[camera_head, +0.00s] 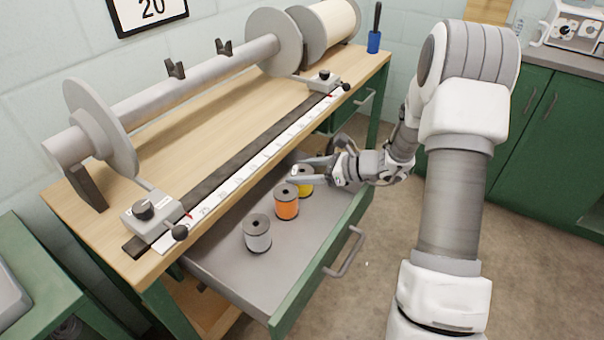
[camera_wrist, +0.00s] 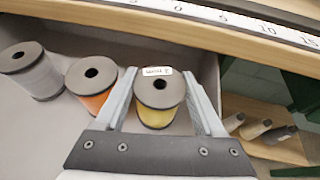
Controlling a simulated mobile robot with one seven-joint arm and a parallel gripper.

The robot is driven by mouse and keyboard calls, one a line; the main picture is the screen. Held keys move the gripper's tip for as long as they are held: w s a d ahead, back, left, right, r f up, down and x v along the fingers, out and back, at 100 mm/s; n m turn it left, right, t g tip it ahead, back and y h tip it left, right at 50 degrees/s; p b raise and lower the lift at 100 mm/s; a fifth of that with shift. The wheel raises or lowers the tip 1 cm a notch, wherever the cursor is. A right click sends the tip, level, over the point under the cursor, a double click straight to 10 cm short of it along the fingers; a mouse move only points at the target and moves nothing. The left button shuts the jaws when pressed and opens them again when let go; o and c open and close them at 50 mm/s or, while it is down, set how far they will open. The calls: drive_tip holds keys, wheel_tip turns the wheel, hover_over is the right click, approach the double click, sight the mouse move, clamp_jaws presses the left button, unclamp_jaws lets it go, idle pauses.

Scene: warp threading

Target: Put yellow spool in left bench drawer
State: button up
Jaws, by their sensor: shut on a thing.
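The yellow spool (camera_wrist: 157,115) has dark grey ends and stands upright between the two fingers of my gripper (camera_wrist: 168,100) in the wrist view. In the head view the yellow spool (camera_head: 305,187) is partly hidden behind the orange spool and my gripper (camera_head: 312,174). My gripper is shut on the yellow spool, inside the open drawer. The left bench drawer (camera_head: 220,262) is pulled out, with a grey inside and a green front. Whether the spool touches the drawer floor I cannot tell.
Other small spools (camera_wrist: 255,130) lie on a shelf to the right.

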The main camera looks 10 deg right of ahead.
drive_tip(key=shift+f, duration=0.2)
drive_tip(key=o, duration=1.1)
drive_tip(key=shift+r, duration=0.1)
drive_tip(key=shift+s+d+r, duration=0.15)
drive_tip(key=shift+d+r, duration=0.1)
drive_tip(key=shift+r, duration=0.15)
drive_tip(key=p+v, duration=0.3)
drive_tip(key=v, duration=0.8)
drive_tip(key=shift+s+d, duration=0.1)
drive_tip(key=shift+d, duration=0.05)
